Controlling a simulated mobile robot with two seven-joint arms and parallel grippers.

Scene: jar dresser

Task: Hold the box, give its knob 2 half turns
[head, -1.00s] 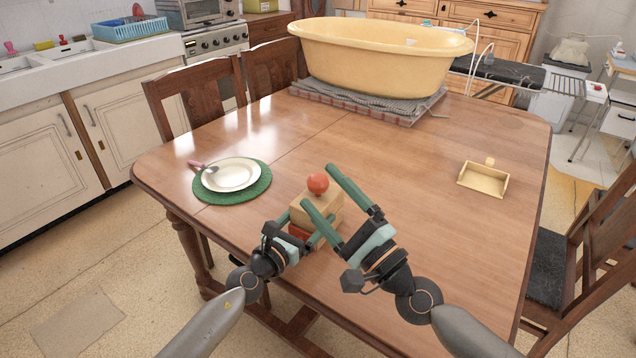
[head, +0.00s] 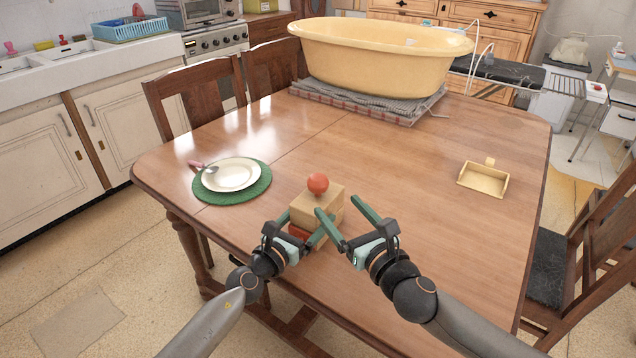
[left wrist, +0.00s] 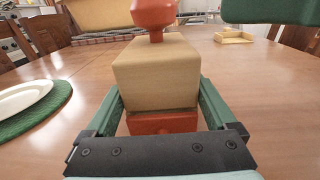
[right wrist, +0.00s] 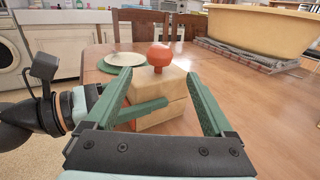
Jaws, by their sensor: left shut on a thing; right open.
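The wooden box (head: 320,205) stands near the front of the table, with an orange-red knob (head: 317,184) on top and a red-orange part low on its near side. In the left wrist view the box (left wrist: 157,75) sits between my left gripper's green fingers, and the knob (left wrist: 154,14) rises above it. My left gripper (head: 303,229) is shut on the box low down. My right gripper (head: 340,219) is open at the box's right side. In the right wrist view the knob (right wrist: 160,56) shows beyond and between its open fingers, apart from them.
A white plate (head: 231,174) on a green mat (head: 205,196) lies to the left. A small yellow tray (head: 484,179) lies to the right. A large yellow tub (head: 380,60) stands at the back. The middle of the table is clear.

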